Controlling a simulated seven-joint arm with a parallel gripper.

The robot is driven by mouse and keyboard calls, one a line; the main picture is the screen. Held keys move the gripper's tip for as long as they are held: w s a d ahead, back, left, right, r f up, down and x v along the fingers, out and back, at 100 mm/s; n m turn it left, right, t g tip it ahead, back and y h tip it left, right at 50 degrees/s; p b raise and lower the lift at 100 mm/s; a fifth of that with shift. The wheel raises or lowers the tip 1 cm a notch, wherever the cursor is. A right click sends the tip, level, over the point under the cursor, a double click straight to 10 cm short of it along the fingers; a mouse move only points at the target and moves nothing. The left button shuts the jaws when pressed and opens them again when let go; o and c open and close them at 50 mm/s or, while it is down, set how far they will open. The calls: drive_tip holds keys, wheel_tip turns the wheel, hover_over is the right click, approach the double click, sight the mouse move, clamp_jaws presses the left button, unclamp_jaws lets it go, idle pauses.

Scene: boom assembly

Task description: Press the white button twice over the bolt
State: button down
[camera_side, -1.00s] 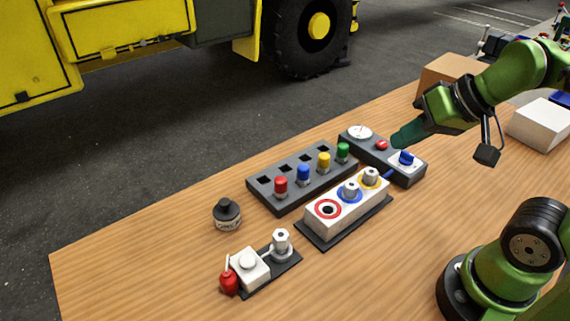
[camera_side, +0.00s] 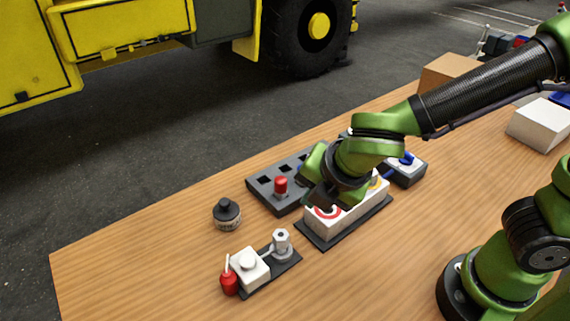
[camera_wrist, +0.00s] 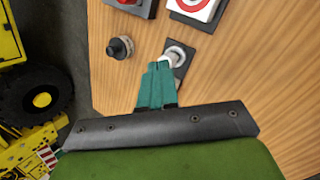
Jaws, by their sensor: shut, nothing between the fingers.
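The white button (camera_side: 248,260) sits on top of a small white block (camera_side: 250,272) on a dark base near the table's front left. A grey bolt (camera_side: 281,242) stands upright at the right end of the same base, with a red bottle (camera_side: 229,281) at the left. In the wrist view, my gripper (camera_wrist: 158,64) has its teal fingers shut and empty, overlapping the near part of this station. The bolt (camera_wrist: 178,53) shows just beyond the fingertips; the button is hidden behind them. In the side view my wrist hangs over the ringed block, and my fingertips are hidden.
A white block with coloured rings (camera_side: 345,216) lies under my wrist. A control box (camera_side: 408,172) sits behind.

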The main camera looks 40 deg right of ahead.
drive_tip(key=w+a+f+n+t, duration=0.1)
drive_tip(key=a+f+n+t, duration=0.1)
drive_tip(key=a+n, duration=0.85)
wheel_tip(320, 180, up, 2)
drive_tip(key=n+t+y, duration=0.1)
drive_tip(key=n+y, duration=0.1)
drive_tip(key=n, duration=1.2)
hover_over(250, 263)
drive_tip(key=shift+r, duration=0.1)
drive_tip(key=shift+f, duration=4.45)
drive_tip(key=shift+f, duration=0.1)
drive_tip(key=shift+f, duration=0.3)
